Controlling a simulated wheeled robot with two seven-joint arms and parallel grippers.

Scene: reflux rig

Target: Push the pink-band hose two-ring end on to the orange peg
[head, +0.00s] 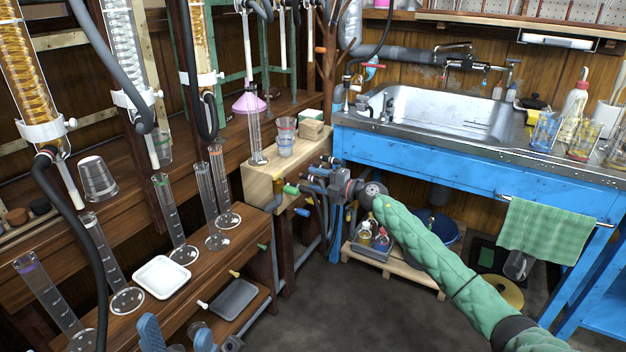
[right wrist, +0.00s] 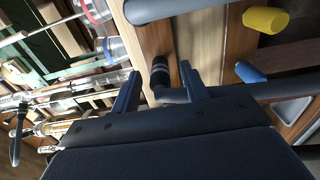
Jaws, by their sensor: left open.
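My right gripper (head: 326,182) reaches the peg-bearing wooden post by the sink. In the right wrist view its two dark blue fingers (right wrist: 160,75) stand apart, with gaps on both sides of a dark ringed hose end (right wrist: 160,72) against the wood. The hose bends right behind one finger. I see no pink band on it, and cannot tell whether it sits on a peg. My left gripper (head: 178,338) is open and empty at the bottom left.
A yellow peg (right wrist: 265,19) and a blue peg (right wrist: 249,72) stand near my right gripper. Several glass cylinders, a white tray (head: 161,277) and a grey tray (head: 235,299) fill the left shelves. The blue sink bench (head: 450,155) is behind my right arm.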

